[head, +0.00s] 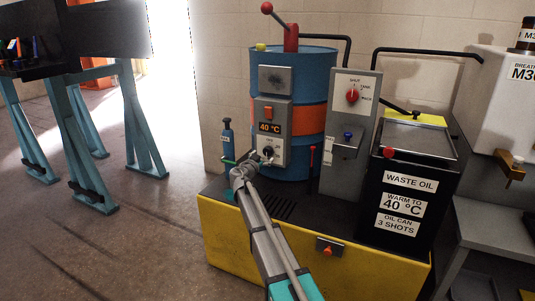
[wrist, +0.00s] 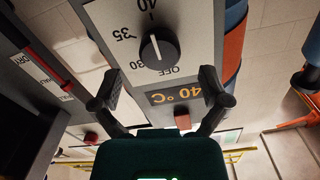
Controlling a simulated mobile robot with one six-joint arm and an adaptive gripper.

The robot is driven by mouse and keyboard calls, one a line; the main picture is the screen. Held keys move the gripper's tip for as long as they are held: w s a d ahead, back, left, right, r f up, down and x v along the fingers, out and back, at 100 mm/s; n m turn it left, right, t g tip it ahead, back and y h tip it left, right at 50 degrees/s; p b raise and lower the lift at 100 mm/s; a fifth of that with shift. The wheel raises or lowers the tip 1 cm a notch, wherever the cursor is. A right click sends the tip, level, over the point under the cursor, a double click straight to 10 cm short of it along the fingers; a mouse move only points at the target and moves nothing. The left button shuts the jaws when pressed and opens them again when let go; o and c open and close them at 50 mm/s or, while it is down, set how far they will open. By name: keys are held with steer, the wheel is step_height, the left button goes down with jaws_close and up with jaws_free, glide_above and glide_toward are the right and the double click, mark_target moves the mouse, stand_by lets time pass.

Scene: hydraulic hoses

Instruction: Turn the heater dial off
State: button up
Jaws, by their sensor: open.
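The heater dial (wrist: 158,50) is a black knob with a white line on a pale plate marked 30, 35, 40 and OFF. In the wrist view its line points roughly along the direction of the 40 mark. In the head view the dial (head: 268,152) sits low on the grey heater box (head: 275,84), under a display reading 40 °C (head: 270,128). My gripper (wrist: 159,79) is open and empty, its two fingers spread in front of the panel, apart from the dial. In the head view my gripper (head: 243,170) is just left of the dial.
The box is on a blue drum (head: 318,75) with an orange band. An orange switch (head: 268,112) is above the display. A selector panel with a red knob (head: 352,95) and a black waste oil bin (head: 405,222) stand right.

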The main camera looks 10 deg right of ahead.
mark_target(267, 153)
steer(key=shift+x, duration=2.15)
steer(key=c, duration=1.1)
